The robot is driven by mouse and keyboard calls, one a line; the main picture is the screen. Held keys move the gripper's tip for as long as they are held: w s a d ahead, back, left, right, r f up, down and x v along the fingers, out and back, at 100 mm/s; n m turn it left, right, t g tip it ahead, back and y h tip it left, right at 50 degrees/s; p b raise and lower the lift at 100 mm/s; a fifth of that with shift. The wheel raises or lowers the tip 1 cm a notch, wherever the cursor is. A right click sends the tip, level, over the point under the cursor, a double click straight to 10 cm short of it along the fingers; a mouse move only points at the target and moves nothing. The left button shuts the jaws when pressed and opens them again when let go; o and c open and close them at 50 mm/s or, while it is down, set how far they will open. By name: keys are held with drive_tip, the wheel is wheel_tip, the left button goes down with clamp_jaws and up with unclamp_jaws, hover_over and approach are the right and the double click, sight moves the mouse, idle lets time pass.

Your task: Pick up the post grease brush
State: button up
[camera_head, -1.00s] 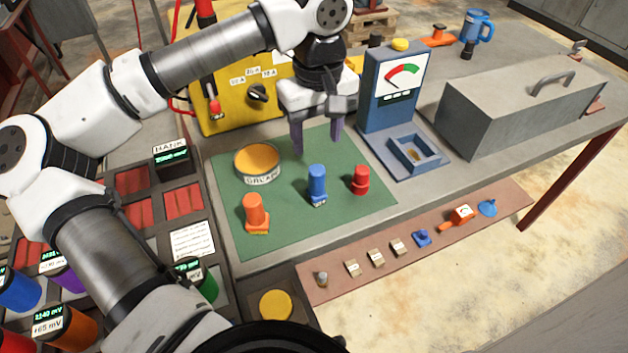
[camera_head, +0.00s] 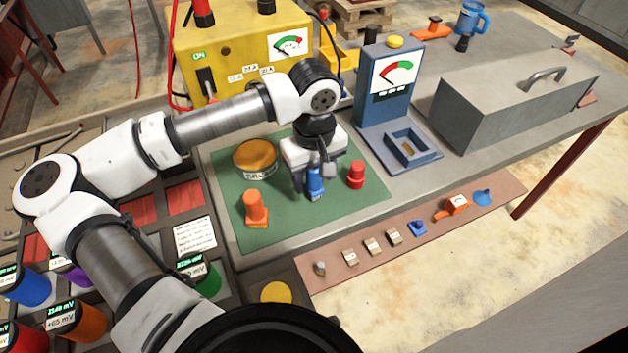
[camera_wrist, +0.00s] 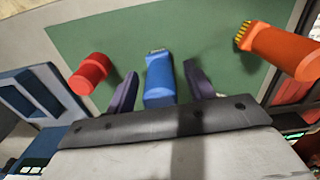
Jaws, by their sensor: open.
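A blue brush-like piece (camera_head: 315,187) with a pale end stands on the green mat (camera_head: 290,220); it shows in the wrist view too (camera_wrist: 159,80). My gripper (camera_head: 313,184) is lowered over it and open, with one dark finger on each side. In the wrist view a gap shows between the blue piece and each finger. An orange brush (camera_head: 254,208) with yellow bristles, clear in the wrist view (camera_wrist: 280,48), stands left on the mat. A shorter red piece (camera_head: 356,175) stands to the right. Which piece is the post grease brush I cannot tell for sure.
A round grease tin (camera_head: 254,172) stands behind the orange brush. A blue meter stand (camera_head: 388,85) and a grey lidded box (camera_head: 500,115) are to the right. A yellow power unit (camera_head: 240,50) is behind. Small parts lie on a lower front shelf (camera_head: 335,280).

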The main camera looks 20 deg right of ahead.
drive_tip(key=c, duration=1)
drive_tip(key=shift+c, duration=0.2)
drive_tip(key=shift+r, duration=0.15)
wheel_tip(320, 180, up, 20)
drive_tip(key=b, duration=0.3)
